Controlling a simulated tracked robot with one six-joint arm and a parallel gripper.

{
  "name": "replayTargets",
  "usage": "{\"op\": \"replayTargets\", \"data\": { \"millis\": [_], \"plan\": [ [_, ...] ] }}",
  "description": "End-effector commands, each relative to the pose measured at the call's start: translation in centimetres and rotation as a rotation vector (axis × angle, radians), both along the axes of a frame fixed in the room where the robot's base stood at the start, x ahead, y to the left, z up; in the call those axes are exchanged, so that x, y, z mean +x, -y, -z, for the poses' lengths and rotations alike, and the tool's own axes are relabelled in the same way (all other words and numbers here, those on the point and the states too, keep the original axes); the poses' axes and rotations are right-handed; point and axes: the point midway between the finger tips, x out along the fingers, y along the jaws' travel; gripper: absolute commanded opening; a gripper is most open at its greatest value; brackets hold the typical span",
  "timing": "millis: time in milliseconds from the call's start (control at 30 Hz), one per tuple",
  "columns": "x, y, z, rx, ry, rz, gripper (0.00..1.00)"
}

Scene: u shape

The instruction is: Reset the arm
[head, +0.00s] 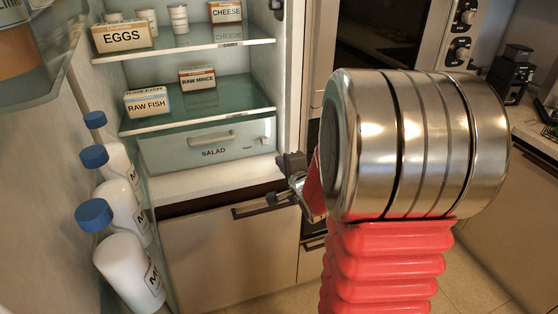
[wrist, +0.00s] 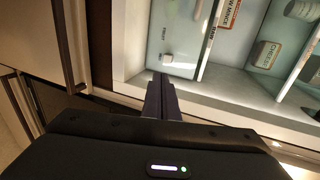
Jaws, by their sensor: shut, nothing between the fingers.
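My gripper (head: 292,166) shows in the head view just left of my large metal arm joint, in front of the fridge's lower right edge. In the wrist view its fingers (wrist: 161,98) are together, with nothing between them. They point toward the fridge's salad drawer (wrist: 172,38), and I cannot tell how far apart they are. In the head view the salad drawer (head: 206,145) is shut. My arm's red section and metal joint hide much of the right middle of the head view.
The fridge is open. Its shelves hold an eggs box (head: 123,37), a cheese box (head: 226,11), a raw fish box (head: 147,103) and a raw mince box (head: 197,78). Milk bottles (head: 128,262) stand in the door at left. A microwave (head: 461,32) and a black coffee machine (head: 511,75) are at right.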

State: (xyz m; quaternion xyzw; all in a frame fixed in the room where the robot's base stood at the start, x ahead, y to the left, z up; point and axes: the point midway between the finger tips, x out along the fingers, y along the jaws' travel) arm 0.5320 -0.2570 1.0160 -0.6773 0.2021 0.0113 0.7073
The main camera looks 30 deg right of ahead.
Motion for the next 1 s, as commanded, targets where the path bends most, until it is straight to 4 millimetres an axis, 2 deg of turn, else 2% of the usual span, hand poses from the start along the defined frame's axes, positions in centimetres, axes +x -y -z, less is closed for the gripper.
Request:
{"op": "replayTargets", "data": {
  "millis": [767,867,1000],
  "plan": [
    [-0.3,-0.1,-0.1,-0.024,-0.007,-0.008,0.0],
    [-0.6,0.0,0.5,-0.077,-0.049,-0.022,0.0],
    [-1.8,0.6,2.9,-0.19,-0.191,-0.044,0.0]
  ]
}}
